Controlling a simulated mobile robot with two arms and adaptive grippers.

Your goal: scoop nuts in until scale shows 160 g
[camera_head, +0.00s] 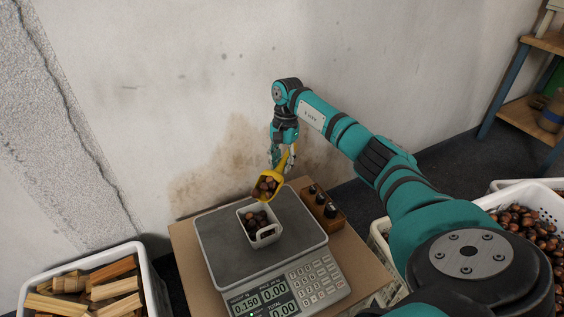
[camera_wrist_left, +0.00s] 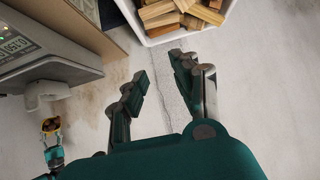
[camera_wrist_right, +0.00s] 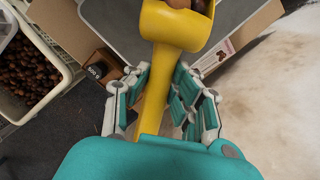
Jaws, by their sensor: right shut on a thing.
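My right gripper (camera_head: 283,153) is shut on the handle of a yellow scoop (camera_head: 260,194), which holds several brown nuts. The handle lies between its fingers (camera_wrist_right: 160,90) in the right wrist view, with the scoop's bowl (camera_wrist_right: 172,27) at the top. The scoop is above the far edge of a small white tub (camera_head: 269,236) with dark nuts in it. The tub stands on the grey scale (camera_head: 222,262). The scale's display (camera_head: 262,299) appears to read 0.150 in its first field. My left gripper (camera_wrist_left: 157,80) is open and empty in the left wrist view.
A wooden block with dark weights (camera_head: 324,208) stands right of the scale. A crate of nuts (camera_head: 505,197) is at the right, partly behind my arm. A crate of wood pieces (camera_head: 141,258) is at the lower left. The stained wall (camera_head: 150,110) rises behind.

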